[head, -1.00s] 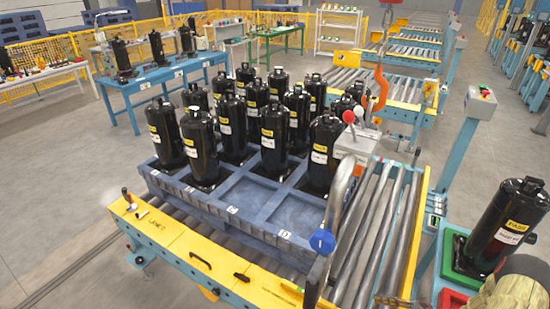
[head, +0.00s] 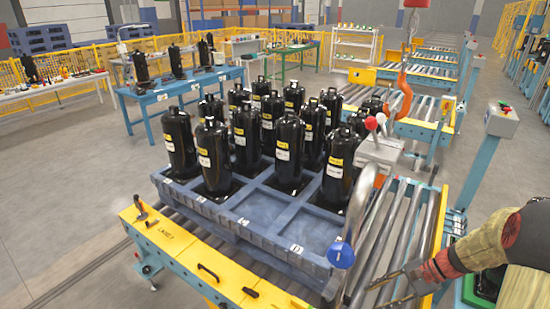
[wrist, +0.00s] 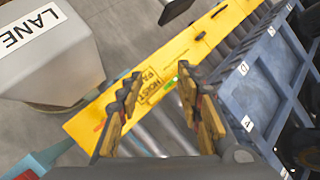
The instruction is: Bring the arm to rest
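My arm (head: 480,245) reaches in from the right edge of the head view. My gripper (head: 385,288) is low over the right end of the roller conveyor, right of the blue pallet. In the wrist view my gripper (wrist: 160,82) has its two fingers spread, with nothing between them. Below it are the yellow conveyor edge and rollers. The blue pallet (head: 262,229) holds several upright black compressors (head: 282,150) with yellow and white labels. Front compartments of the pallet are empty. The pallet also shows at the right of the wrist view (wrist: 268,85).
A grey box with red and white knobs (head: 378,152) and a bent tube with a blue disc (head: 341,255) stand beside the pallet. An orange hook (head: 401,95) hangs behind. A control post (head: 501,120) stands at right. A grey box marked LANE (wrist: 50,55) is close to my gripper.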

